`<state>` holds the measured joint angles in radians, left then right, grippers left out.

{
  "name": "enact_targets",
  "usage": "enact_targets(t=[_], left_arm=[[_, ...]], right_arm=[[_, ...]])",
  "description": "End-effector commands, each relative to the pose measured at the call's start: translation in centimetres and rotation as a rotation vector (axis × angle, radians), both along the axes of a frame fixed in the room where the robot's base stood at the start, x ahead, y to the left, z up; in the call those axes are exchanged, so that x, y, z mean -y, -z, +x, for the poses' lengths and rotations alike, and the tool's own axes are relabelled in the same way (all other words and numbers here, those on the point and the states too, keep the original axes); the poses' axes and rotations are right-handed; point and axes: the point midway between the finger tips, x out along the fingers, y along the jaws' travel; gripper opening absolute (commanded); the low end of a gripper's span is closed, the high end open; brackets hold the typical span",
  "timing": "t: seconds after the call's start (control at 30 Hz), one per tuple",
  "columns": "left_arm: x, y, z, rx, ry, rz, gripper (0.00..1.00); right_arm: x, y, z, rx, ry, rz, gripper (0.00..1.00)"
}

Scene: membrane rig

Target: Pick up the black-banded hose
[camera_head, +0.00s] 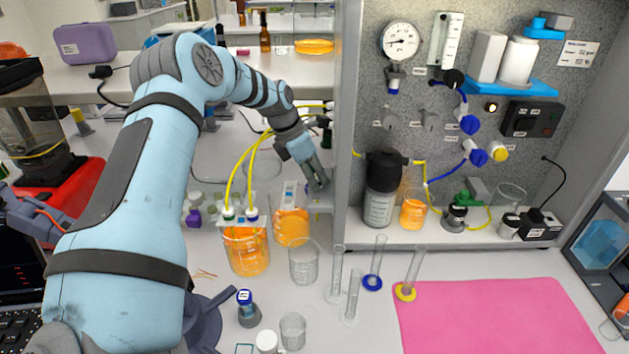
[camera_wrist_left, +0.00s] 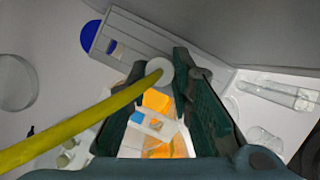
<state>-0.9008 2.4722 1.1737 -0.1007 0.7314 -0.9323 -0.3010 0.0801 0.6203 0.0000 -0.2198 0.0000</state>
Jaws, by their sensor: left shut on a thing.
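My left gripper (camera_head: 318,182) is beside the left edge of the grey rig panel, pointing down. In the left wrist view its fingers (camera_wrist_left: 160,64) are closed around the pale round end of a yellow hose (camera_wrist_left: 82,127). No black band shows on this hose there, so I cannot tell from its markings which hose it is. In the head view two yellow hoses (camera_head: 236,164) arch from the capped orange-filled beaker (camera_head: 246,256) up behind my left arm towards the panel's edge. The held end is hidden by the fingers in the head view. My right gripper is out of view.
An orange-filled vessel (camera_head: 291,229) stands just below left of the gripper. An empty beaker (camera_head: 303,262) and several glass cylinders (camera_head: 336,275) stand in front. The rig panel (camera_head: 362,100) closes off the right side.

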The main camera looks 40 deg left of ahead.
Motion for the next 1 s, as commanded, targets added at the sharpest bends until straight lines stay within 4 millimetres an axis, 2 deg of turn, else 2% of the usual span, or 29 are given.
enact_targets(t=[0.13,0.27,0.7,0.87,1.0], left_arm=[[0.0,-0.6,0.0,0.0,0.001,0.0,0.05],[0.0,-2.5,0.1,0.002,0.001,0.001,0.05],[0.0,-12.0,0.0,0.003,0.0,0.001,0.05],[-2.3,-11.9,-1.9,0.002,-0.002,-0.003,0.05],[-5.0,-11.8,-4.2,0.003,-0.002,-0.003,0.05]], right_arm=[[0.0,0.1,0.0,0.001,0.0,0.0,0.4],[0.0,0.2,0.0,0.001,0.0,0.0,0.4],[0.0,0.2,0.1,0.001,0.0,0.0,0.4],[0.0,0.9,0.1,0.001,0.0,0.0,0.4],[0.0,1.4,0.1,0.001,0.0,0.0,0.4]])
